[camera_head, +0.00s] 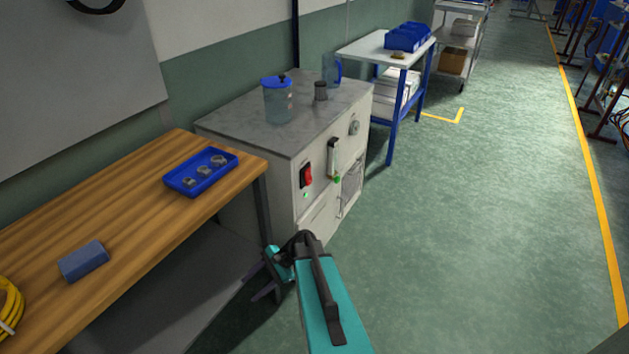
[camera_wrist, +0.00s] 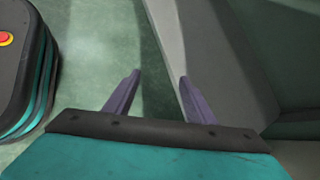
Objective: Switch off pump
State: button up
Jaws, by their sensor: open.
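The pump cabinet (camera_head: 245,185) is a pale grey box with a grey top, standing beyond the wooden bench in the head view. A red rocker switch (camera_head: 307,177) sits on its front panel, with a small green light (camera_head: 305,195) below it. My gripper (camera_head: 262,285) is low in front of the cabinet, below and left of the switch and apart from it. In the wrist view my gripper (camera_wrist: 160,85) shows two purple fingers spread apart with nothing between them. The switch does not show in the wrist view.
On the cabinet top stand a blue-lidded jar (camera_head: 278,103), a dark small container (camera_head: 321,91) and a clear jug (camera_head: 331,70). The wooden bench (camera_head: 130,195) holds a blue tray (camera_head: 180,188) and a blue block (camera_head: 84,261). Green floor (camera_head: 470,220) is free on the right.

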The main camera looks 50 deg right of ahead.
jog(key=w+d+r+m+t+b, duration=0.1)
jog(key=w+d+r+m+t, duration=0.1)
jog(key=d, duration=0.3)
jog(key=w+d+r+m+t+b, duration=0.1)
jog(key=d+r+m+t, duration=0.1)
jog(key=d, duration=0.3)
jog(key=m+t+h+b, duration=0.4)
jog(key=m+t+b, duration=0.2)
jog(key=m+t, duration=0.35)
send_near(309, 172)
jog(key=a+v, duration=0.1)
jog(key=v, duration=0.6)
jog(key=shift+w+d+r+m+g, duration=0.15)
jog(key=shift+r+m+g, duration=0.1)
jog(key=shift+r, duration=0.2)
jog(key=shift+w, duration=0.15)
jog(key=x, duration=1.3)
jog(key=shift+w, duration=0.4)
